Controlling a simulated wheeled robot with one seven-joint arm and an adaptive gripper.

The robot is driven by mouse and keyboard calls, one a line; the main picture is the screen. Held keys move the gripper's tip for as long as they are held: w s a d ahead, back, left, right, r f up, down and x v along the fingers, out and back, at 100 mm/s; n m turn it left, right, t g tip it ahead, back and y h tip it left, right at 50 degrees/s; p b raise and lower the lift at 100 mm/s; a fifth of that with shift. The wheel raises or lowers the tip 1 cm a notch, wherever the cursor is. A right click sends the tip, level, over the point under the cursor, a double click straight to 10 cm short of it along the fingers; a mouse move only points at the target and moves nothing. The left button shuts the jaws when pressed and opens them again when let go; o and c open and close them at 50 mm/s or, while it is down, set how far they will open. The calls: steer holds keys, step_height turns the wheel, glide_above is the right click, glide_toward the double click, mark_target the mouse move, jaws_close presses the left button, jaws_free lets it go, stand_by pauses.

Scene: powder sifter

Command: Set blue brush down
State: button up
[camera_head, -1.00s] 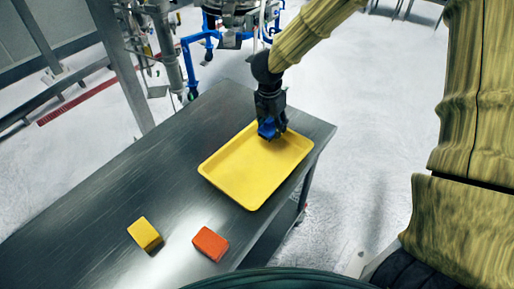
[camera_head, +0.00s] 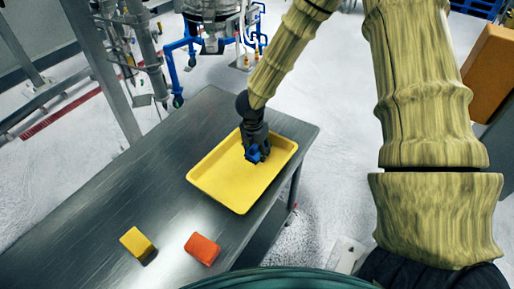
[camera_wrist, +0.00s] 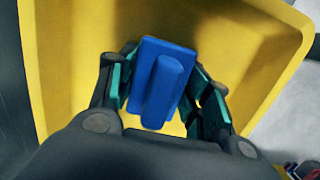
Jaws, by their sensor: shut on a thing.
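The blue brush (camera_head: 254,154) is held in my gripper (camera_head: 257,147) over the right part of the yellow tray (camera_head: 215,192). In the wrist view the blue brush (camera_wrist: 160,82) is a block with a raised ridge, and it sits between the two fingers of my gripper (camera_wrist: 160,92). The yellow tray (camera_wrist: 60,60) fills the background there, its rim (camera_wrist: 285,45) curving along the right. The brush's underside is hidden, so I cannot tell whether it touches the tray floor.
The tray lies on a dark metal table (camera_head: 110,205). A yellow block (camera_head: 137,242) and an orange-red block (camera_head: 202,249) lie near the table's front edge. The table's left part is clear. Blue-framed equipment (camera_head: 215,40) stands behind, and an orange-brown box (camera_head: 490,75) stands at the right.

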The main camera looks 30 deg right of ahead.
mark_target(254, 147)
steer(key=shift+s+r, duration=0.1)
steer(key=shift+s, duration=0.05)
steer(key=o, duration=1)
steer(key=shift+o, duration=0.2)
steer(key=shift+s+a+r+b, duration=0.1)
steer(key=shift+a+r+b, duration=0.25)
steer(key=shift+r, duration=1.65)
steer(key=shift+s+a+r+b, duration=0.2)
steer(key=shift+r+b, duration=0.25)
steer(key=shift+r, duration=1.5)
steer(key=shift+s+a+r+b, duration=0.1)
steer(key=shift+a+r+b, duration=0.25)
steer(key=shift+r, duration=1.65)
steer(key=shift+d, duration=0.1)
